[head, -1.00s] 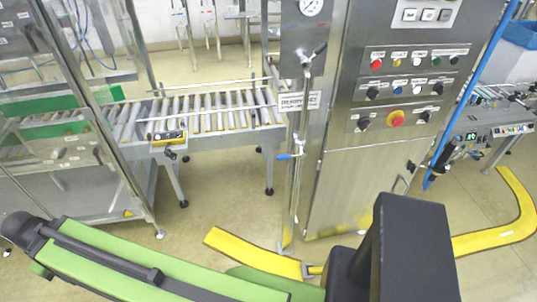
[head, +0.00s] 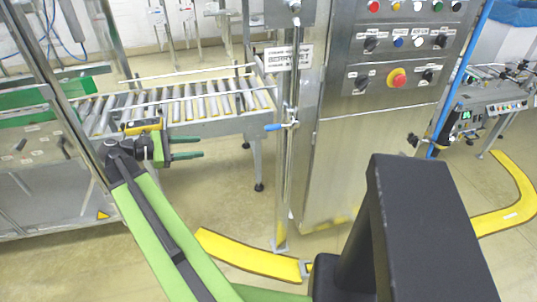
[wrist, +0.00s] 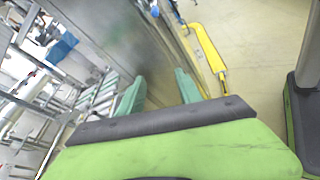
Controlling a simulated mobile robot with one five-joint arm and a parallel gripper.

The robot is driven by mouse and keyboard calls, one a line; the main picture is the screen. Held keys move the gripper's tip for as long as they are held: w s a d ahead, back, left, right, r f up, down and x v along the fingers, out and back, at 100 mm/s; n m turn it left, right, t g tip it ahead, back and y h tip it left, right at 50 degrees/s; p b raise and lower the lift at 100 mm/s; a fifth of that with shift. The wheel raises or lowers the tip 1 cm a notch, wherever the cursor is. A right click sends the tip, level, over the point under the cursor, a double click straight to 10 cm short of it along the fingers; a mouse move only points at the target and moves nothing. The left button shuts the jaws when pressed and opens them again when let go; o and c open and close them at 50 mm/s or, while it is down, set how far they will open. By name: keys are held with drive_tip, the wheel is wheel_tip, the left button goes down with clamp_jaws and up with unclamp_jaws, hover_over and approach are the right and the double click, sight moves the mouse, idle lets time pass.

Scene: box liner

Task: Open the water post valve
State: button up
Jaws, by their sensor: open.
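The water post (head: 284,185) is a thin upright metal post in front of the steel cabinet in the head view. Its valve (head: 291,123) has a blue lever (head: 273,127) that points left, roughly level. My gripper (head: 203,147) is left of the lever and slightly lower in the picture, apart from it. Its two green fingers point right and are spread, with nothing between them. The open fingers also show in the wrist view (wrist: 160,88). I cannot pick out the valve for sure in the wrist view.
A roller conveyor (head: 190,105) stands behind my gripper. The steel cabinet (head: 370,150) with knobs and a red button (head: 397,78) stands right of the post. A yellow floor guard (head: 245,257) runs by the post's foot. A glass-sided machine frame (head: 60,105) is at left.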

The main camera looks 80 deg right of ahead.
drive_tip(key=s+d+r+g+y+b, duration=0.1)
drive_tip(key=s+d+g, duration=0.1)
drive_tip(key=s, duration=0.2)
drive_tip(key=s+d+r+g+b, duration=0.1)
drive_tip(key=s+d+g, duration=0.1)
drive_tip(key=s+g, duration=0.15)
approach(273, 128)
drive_tip(key=shift+t, duration=0.45)
drive_tip(key=x, duration=1)
drive_tip(key=shift+d+r, duration=0.1)
drive_tip(key=shift+d, duration=0.25)
clamp_jaws()
drive_tip(key=shift+a, duration=0.1)
